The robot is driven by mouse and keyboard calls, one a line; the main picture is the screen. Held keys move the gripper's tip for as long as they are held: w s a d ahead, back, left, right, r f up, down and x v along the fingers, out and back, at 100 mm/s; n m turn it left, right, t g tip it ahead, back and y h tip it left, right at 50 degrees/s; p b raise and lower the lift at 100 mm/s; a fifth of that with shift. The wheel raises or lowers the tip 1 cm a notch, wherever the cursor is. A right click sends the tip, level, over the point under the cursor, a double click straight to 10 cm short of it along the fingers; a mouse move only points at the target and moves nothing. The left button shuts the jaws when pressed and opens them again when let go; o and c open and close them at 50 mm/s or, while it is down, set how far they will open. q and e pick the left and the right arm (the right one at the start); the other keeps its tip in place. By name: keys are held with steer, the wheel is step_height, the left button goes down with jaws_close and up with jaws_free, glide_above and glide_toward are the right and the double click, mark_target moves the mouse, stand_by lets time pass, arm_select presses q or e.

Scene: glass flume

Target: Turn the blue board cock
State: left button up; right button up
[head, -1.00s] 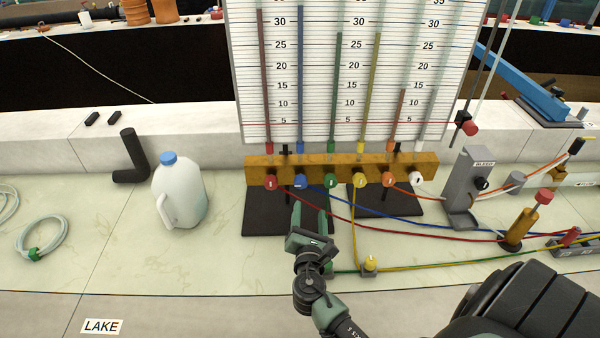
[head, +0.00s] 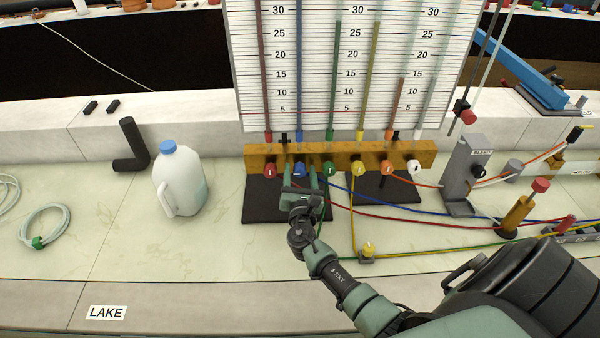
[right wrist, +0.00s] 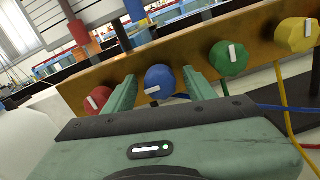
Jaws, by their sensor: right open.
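The blue board cock (head: 299,170) is a round blue knob with a white mark on the front of the brass manifold bar (head: 400,157), below the blue gauge tube. In the right wrist view the blue cock (right wrist: 160,81) shows between the two fingers of my right gripper (right wrist: 158,82). My right gripper (head: 300,182) is open, with a finger to each side of the knob and gaps still visible. The white mark stands close to level in the wrist view. My left gripper is not in view.
A red cock (head: 269,170) and a green cock (head: 329,169) flank the blue one closely, with yellow (head: 358,169), orange (head: 387,168) and white (head: 414,167) farther right. Coloured hoses run off right. A white jug (head: 180,182) stands left on the bench.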

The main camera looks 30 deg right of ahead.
jaws_close()
steer(key=shift+f, duration=0.1)
steer(key=m+b, duration=0.2)
steer(key=b, duration=0.1)
steer(key=shift+f+m, duration=0.15)
steer(key=shift+m, duration=0.25)
steer(key=m+b, duration=0.4)
steer(key=m, duration=0.1)
steer(key=shift+b, duration=0.4)
steer(key=m+b, duration=0.4)
steer(key=m, duration=0.1)
steer(key=shift+m, duration=0.4)
steer(key=m+b, duration=0.2)
steer(key=m, duration=0.2)
steer(key=shift+m, duration=0.3)
